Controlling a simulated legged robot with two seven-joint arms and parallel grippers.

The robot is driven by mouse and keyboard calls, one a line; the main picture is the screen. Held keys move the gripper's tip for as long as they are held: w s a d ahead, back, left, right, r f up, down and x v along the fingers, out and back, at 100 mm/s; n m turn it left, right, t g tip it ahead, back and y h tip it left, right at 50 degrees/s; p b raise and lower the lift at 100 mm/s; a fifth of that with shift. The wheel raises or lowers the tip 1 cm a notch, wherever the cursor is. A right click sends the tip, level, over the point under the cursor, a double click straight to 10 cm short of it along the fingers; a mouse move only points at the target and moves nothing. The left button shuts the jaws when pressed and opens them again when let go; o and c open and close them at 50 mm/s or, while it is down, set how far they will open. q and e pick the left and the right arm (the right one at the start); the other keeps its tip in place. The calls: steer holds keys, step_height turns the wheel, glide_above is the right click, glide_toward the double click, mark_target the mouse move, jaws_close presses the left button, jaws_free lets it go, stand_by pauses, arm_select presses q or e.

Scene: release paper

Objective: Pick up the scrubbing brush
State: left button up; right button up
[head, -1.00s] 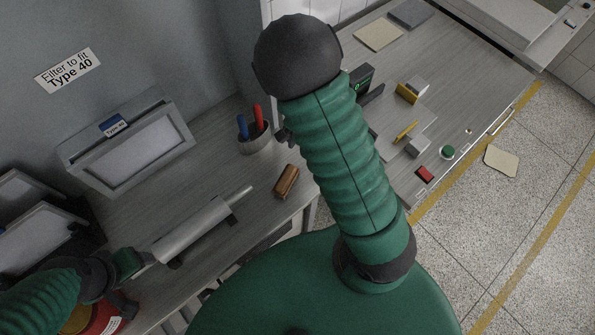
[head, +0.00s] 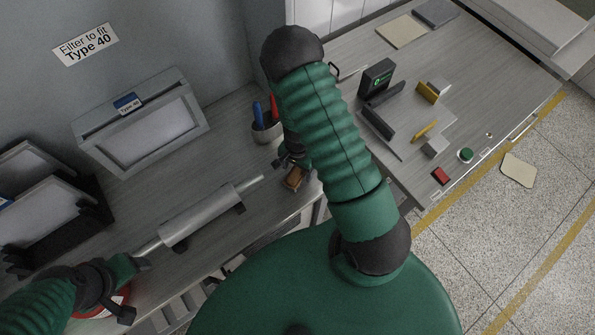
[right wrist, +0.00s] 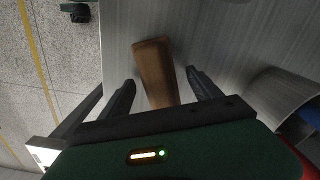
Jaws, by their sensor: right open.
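The scrubbing brush (head: 295,178) is a small brown wooden block on the grey bench near its front edge, partly covered by my right gripper in the head view. My right gripper (head: 289,161) is open just above it. In the right wrist view the brush (right wrist: 154,68) lies between the two spread fingers, with gaps to both fingertips. Its near end is hidden by the gripper body. My left gripper (head: 128,288) is at the lower left by the handle end of a grey cylinder; whether its jaws are open is unclear.
The grey cylinder (head: 200,217) lies left of the brush. A pen cup (head: 267,131) with blue and red pens stands behind it. A framed filter (head: 140,125) leans at the wall. A second table (head: 445,60) with small fixtures is at right.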

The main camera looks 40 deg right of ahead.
steer(key=c, duration=0.4)
steer(key=shift+d, duration=0.15)
jaws_close()
steer(key=shift+r, duration=0.15)
